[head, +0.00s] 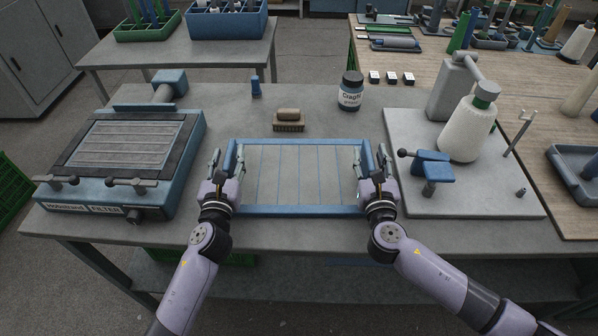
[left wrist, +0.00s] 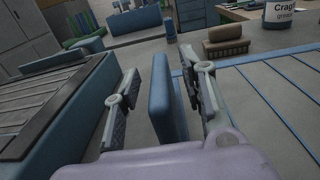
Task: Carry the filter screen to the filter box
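The filter screen (head: 300,211), a blue rectangular frame with thin blue lines across it, appears to lie flat on the grey table between my grippers. My left gripper (head: 226,165) is at its left side bar. In the left wrist view the open fingers (left wrist: 162,105) stand on either side of the blue bar (left wrist: 161,90), with gaps visible. My right gripper (head: 372,165) is at the right side bar, its fingers apart around it. The filter box (head: 190,150), blue with a slatted grey top and front clamp handles, stands at the table's left.
A brush (head: 289,121), a labelled jar (head: 351,92) and a small blue piece (head: 256,87) stand behind the screen. A winder with a white cone (head: 467,130) is at the right. A narrow strip of bare table (head: 215,118) separates screen and box.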

